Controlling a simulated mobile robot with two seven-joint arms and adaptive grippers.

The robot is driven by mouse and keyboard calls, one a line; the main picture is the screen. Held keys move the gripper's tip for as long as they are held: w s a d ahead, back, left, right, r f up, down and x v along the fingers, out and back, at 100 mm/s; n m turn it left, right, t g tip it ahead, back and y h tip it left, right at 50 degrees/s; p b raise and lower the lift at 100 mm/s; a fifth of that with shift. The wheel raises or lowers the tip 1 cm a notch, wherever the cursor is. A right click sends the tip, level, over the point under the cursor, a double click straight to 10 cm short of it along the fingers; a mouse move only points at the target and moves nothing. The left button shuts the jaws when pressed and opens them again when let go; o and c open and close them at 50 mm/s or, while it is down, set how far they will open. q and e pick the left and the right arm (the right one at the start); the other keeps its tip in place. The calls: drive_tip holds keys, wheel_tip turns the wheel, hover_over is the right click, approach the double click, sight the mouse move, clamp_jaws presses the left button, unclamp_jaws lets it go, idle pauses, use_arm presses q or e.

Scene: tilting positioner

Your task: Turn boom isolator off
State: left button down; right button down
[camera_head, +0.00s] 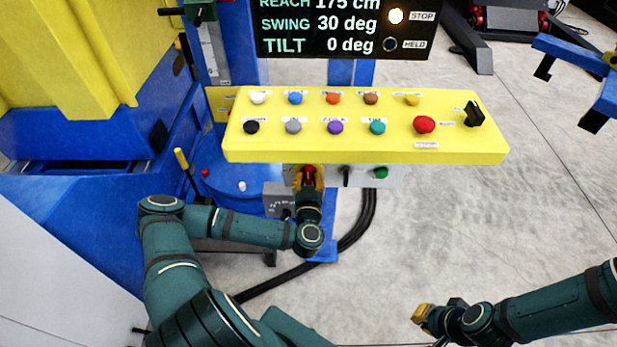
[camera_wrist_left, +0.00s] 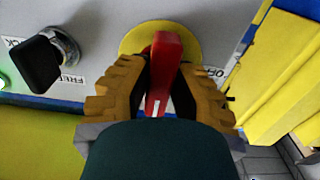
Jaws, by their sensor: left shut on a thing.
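The boom isolator is a red handle (camera_wrist_left: 165,62) on a round yellow plate (camera_wrist_left: 135,38), on a grey panel below the yellow console. In the left wrist view an OFF label (camera_wrist_left: 214,72) sits to its right. The handle stands nearly upright in that view, leaning slightly, with a white mark near its lower end. My left gripper (camera_wrist_left: 160,95) has its yellow fingers on both sides of the handle, shut on it. In the head view the handle (camera_head: 308,174) shows small above my left gripper (camera_head: 309,187). My right gripper (camera_head: 424,317) hangs low over the floor, away from the panel; its fingers are too small to judge.
A black selector knob (camera_wrist_left: 40,64) with a FREE label (camera_wrist_left: 70,79) is left of the handle in the wrist view. The yellow console (camera_head: 370,152) with several coloured buttons overhangs the panel. The display (camera_head: 345,30) reads tilt 0 deg. A black cable (camera_head: 357,230) runs below.

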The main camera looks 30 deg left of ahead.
use_arm(q)
drive_tip(key=shift+w+r+n+p, duration=0.1)
drive_tip(key=shift+r+n+p, duration=0.25)
drive_tip(key=shift+n+p, duration=1.05)
drive_tip(key=shift+f+n+p, duration=0.1)
drive_tip(key=shift+n+p, duration=0.4)
drive_tip(key=shift+p, duration=0.45)
drive_tip(key=n, duration=0.2)
drive_tip(key=shift+f+n, duration=0.1)
drive_tip(key=shift+n, duration=0.3)
drive_tip(key=n, duration=0.3)
drive_tip(key=shift+n, duration=0.3)
drive_tip(key=n, duration=0.3)
drive_tip(key=shift+n, duration=2.2)
